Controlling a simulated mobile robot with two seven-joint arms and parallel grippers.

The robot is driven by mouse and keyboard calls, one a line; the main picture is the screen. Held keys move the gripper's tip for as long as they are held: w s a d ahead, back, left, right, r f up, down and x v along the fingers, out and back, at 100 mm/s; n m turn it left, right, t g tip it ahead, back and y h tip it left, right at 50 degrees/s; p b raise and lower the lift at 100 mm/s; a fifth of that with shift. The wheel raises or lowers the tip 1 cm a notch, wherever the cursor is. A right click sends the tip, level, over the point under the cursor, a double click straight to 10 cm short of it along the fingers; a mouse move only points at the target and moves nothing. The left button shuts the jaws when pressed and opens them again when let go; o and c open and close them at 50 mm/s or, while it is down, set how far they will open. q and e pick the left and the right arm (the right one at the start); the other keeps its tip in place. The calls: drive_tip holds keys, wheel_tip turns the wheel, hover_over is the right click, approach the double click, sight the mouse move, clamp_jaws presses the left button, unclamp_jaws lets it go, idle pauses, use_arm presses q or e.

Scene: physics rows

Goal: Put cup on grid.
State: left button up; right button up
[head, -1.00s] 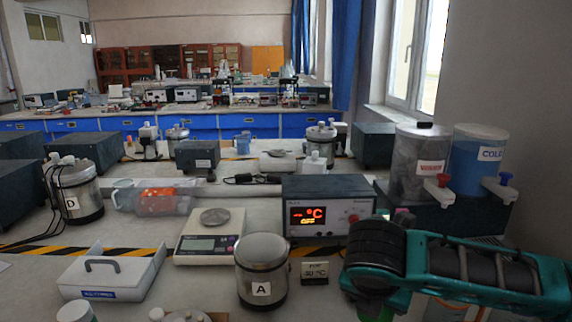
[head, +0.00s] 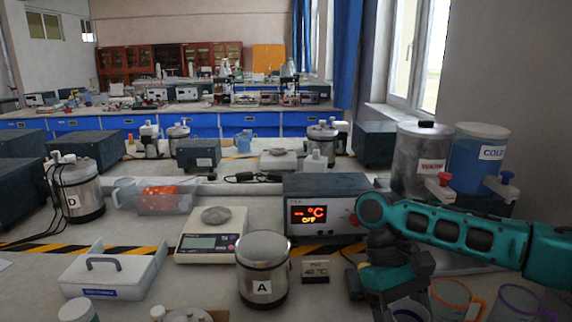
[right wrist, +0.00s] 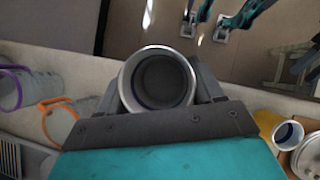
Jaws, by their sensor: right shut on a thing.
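My right gripper (head: 402,290) reaches down at the lower right of the head view. In the right wrist view the gripper (right wrist: 160,95) is shut on a cup (right wrist: 160,82), with a finger on either side of it. The cup is round, with a pale metallic rim and a dark inside that looks empty. Part of its rim (head: 409,311) shows at the bottom edge of the head view; its lower part is hidden. A striped, grid-like surface (right wrist: 9,158) shows at the lower left of the wrist view; I cannot tell if it is the grid. My left gripper is out of view.
Clear cups with an orange handle (head: 452,298) and a purple handle (head: 518,302) stand right of my gripper. Pot A (head: 263,270), a temperature box (head: 325,205) and the WARM (head: 415,150) and COLD (head: 478,160) dispensers are nearby.

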sight(416, 309)
drive_tip(key=m, duration=0.1)
drive_tip(key=m+y, duration=0.1)
drive_tip(key=m, duration=0.1)
drive_tip(key=m+y, duration=0.1)
drive_tip(key=shift+s+d+r, duration=0.25)
drive_tip(key=shift+r, duration=0.05)
wheel_tip(416, 309, up, 4)
drive_tip(key=shift+f, duration=2)
drive_tip(key=shift+a, duration=0.1)
